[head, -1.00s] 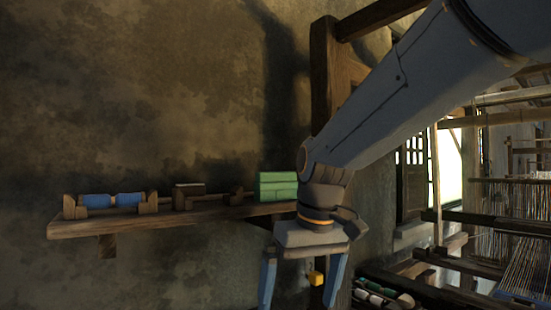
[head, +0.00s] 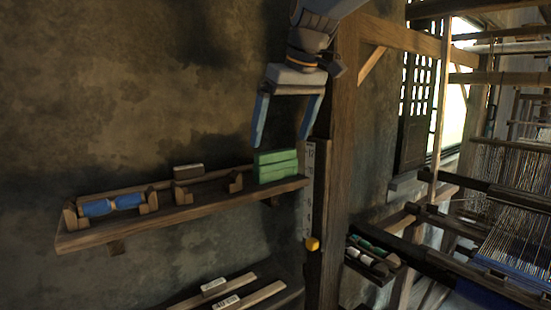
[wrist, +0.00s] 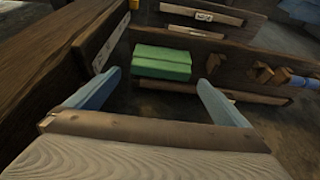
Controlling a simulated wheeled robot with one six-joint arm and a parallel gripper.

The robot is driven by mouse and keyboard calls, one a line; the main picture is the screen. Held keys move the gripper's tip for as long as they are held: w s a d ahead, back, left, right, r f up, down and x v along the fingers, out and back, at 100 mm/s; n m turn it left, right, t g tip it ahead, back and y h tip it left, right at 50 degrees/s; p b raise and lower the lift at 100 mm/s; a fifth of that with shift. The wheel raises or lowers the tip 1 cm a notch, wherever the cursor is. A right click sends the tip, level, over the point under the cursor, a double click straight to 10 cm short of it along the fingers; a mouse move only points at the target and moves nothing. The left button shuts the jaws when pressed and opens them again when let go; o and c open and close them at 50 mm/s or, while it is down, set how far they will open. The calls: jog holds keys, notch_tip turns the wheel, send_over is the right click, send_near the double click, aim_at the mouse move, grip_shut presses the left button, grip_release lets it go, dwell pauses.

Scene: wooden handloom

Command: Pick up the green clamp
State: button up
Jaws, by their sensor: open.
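The green clamp (head: 276,167) looks like a grooved green block and sits at the right end of the wooden wall shelf (head: 215,208). It also shows in the wrist view (wrist: 162,63), ahead of and between my fingers. My gripper (head: 281,142) is open, its two blue fingers wide apart and pointing down, with nothing between them. In the head view the fingertips appear just above the clamp. Contact is not visible, and the depth between them is hard to tell. In the wrist view the fingertips (wrist: 159,79) are apart from it.
A blue spool (head: 112,205) in a wooden cradle and an empty cradle (head: 208,187) stand left of the clamp. A wooden post (head: 336,170) with a yellow-knobbed ruler is close on the right. Labelled slats (head: 240,293) lie below. A spool tray (head: 372,259) and loom are further right.

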aim_at(276, 151)
jog(key=shift+p+x, duration=1.3)
jog(key=shift+x, duration=1.7)
jog(key=shift+a, duration=0.1)
jog(key=c, duration=0.8)
